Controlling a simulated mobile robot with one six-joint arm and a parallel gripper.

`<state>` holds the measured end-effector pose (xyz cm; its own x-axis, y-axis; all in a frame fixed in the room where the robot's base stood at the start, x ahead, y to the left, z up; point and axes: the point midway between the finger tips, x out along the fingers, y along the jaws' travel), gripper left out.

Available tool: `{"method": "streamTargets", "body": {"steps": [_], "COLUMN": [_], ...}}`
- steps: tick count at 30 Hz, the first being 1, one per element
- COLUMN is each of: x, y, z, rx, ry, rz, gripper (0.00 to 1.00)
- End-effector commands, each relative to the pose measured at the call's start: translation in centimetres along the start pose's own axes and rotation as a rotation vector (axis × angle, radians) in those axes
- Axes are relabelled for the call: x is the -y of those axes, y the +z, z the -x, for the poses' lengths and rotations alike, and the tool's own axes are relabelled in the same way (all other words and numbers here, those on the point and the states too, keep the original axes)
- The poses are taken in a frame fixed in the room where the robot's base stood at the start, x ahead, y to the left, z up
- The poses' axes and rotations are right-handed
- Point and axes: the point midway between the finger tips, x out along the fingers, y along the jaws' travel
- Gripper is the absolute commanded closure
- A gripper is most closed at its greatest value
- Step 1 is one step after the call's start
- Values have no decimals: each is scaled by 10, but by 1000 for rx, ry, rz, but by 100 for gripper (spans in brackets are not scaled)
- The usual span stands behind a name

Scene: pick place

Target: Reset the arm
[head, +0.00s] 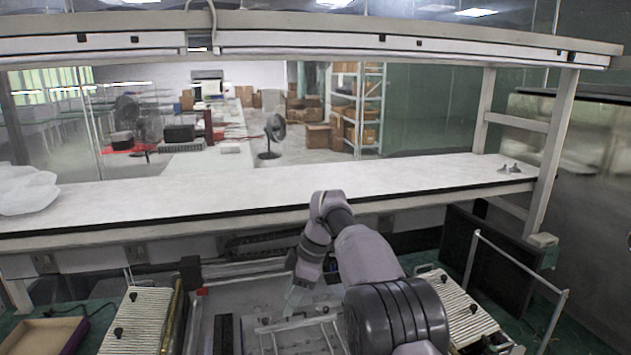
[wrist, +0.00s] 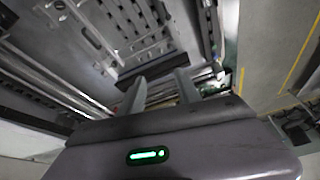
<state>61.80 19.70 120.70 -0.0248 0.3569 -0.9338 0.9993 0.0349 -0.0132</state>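My arm reaches forward from the lower right in the head view and bends over, with its wrist hanging down in front of the bench's front edge. My gripper (head: 294,298) points down over the grey equipment deck, and its fingers are hard to make out there. In the wrist view my gripper (wrist: 160,84) shows two grey fingers standing apart with nothing between them. A green light glows on its housing.
A long white bench (head: 400,185) spans the view under an overhead frame. A white bag-like bundle (head: 27,190) lies at its left end, and small grey pieces (head: 510,168) at its right end. The middle is clear. A metal rail (head: 515,262) stands at right.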

Motion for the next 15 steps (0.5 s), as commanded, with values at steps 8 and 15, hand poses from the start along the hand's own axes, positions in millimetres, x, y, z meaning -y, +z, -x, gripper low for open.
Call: {"method": "streamTargets", "body": {"steps": [8,15], "x": [53,183], "y": [22,69], "z": [63,96], "rx": [9,-72], "ry": [125,319], "rz": [-396,-987], "gripper": [60,60]}}
